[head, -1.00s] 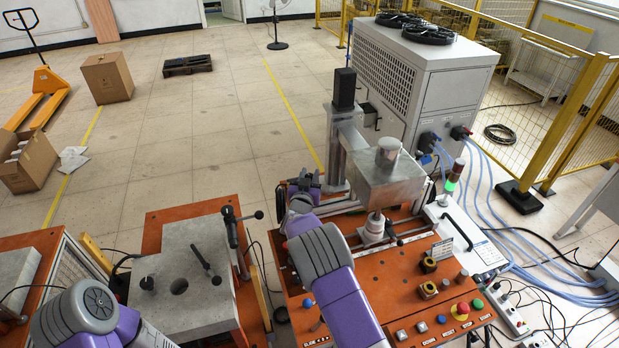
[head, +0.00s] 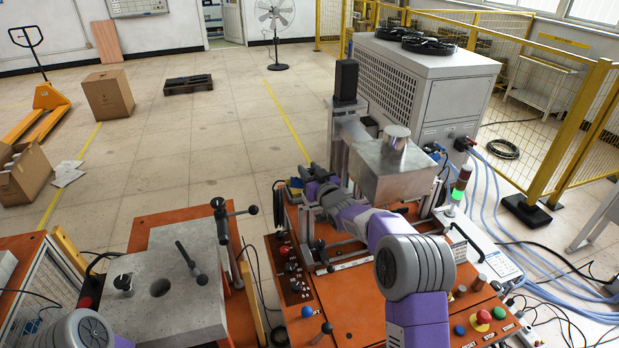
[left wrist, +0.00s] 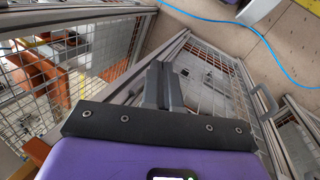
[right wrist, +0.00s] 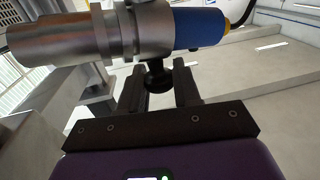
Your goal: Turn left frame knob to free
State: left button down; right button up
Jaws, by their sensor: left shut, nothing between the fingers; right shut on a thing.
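In the right wrist view my right gripper (right wrist: 158,88) is shut on a small black knob (right wrist: 157,76). The knob sits below a horizontal steel cylinder (right wrist: 95,36) with a blue end section. In the head view my right arm reaches across the orange-topped heater bench, and its gripper (head: 308,176) is at the left side of the steel frame, left of the metal block. The knob itself is too hidden there to make out. In the left wrist view my left gripper (left wrist: 163,85) is shut and empty, over mesh fencing and floor.
A second bench to the left carries a grey slab (head: 165,265) with black handles. A white chiller cabinet (head: 430,85) stands behind, with blue hoses at right.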

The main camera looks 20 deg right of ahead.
jog(key=shift+d+r+n+y+p, duration=0.15)
jog(key=shift+r+n+y+p, duration=0.3)
jog(key=shift+y, duration=0.35)
jog(key=shift+n+y, duration=0.35)
jog(key=shift+y, duration=0.05)
jog(key=o, duration=1)
jog(key=shift+f, duration=0.1)
jog(key=shift+c, duration=0.2)
jog(key=shift+f+g, duration=0.15)
jog(key=shift+g, duration=0.15)
jog(key=shift+s, duration=0.1)
jog(key=v, duration=0.7)
jog(key=shift+s+b, duration=0.15)
jog(key=shift+b, duration=0.25)
